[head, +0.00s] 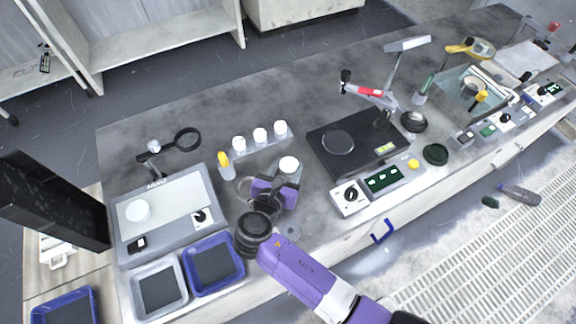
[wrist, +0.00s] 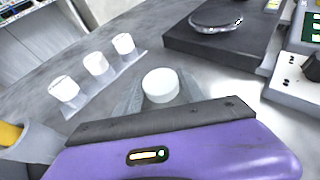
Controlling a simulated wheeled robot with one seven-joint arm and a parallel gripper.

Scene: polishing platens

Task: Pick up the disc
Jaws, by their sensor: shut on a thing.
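The white disc (head: 289,164), a short round white piece, is at my gripper (head: 286,174) near the middle of the bench. In the wrist view the disc (wrist: 161,85) sits between the two grey fingers of my gripper (wrist: 162,92), which are shut on it from both sides. Its top face shows; its lower part is hidden by the gripper body. I cannot tell whether it touches the bench.
Several white-topped pieces (head: 260,136) stand in a row behind the gripper. A black platen machine (head: 357,146) is to the right. A grey device (head: 168,214) and blue trays (head: 214,265) are to the left. Bare bench lies behind the row.

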